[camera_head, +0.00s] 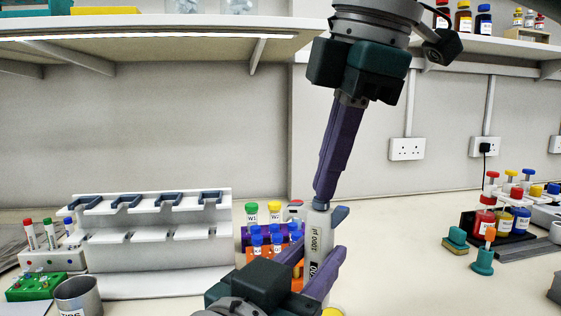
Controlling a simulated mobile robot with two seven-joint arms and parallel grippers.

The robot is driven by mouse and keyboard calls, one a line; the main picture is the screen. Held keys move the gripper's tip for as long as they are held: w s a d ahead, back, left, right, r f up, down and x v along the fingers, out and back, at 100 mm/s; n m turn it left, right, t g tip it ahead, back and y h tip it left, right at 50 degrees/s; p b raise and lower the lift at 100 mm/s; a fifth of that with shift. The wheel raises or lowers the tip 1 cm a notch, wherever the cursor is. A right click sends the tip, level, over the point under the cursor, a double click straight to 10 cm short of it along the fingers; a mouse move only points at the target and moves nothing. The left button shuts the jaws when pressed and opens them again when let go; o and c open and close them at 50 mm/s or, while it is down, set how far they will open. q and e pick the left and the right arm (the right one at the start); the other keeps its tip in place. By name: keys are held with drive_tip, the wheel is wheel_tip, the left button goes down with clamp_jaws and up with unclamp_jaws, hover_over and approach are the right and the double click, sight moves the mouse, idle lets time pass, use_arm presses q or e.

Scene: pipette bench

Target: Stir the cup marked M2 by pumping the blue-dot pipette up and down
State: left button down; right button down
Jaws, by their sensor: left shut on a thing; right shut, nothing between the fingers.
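A white pipette (318,243) marked 1000 µl stands nearly upright at the lower middle, with a grey-blue hook near its top. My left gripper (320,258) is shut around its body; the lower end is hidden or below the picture. My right gripper (322,203) comes down from above, its purple fingers shut with nothing between them. Their tips are at the top of the pipette, seemingly on its plunger, which they hide. No blue dot can be made out. No cup with a readable M2 mark shows; a sliver of something yellow (332,312) shows at the bottom edge.
A white pipette stand (160,250) with empty-looking holders is at the left. Capped vials (270,238) stand in racks behind my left gripper. A green rack (33,287) and grey bin (77,297) are far left. Red, blue and yellow bottles (503,222) are right.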

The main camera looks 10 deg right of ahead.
sight(316, 206)
use_arm(q)
drive_tip(key=shift+r, duration=0.1)
use_arm(e)
drive_tip(key=shift+r, duration=0.85)
idle(1.0)
drive_tip(key=shift+r, duration=2.95)
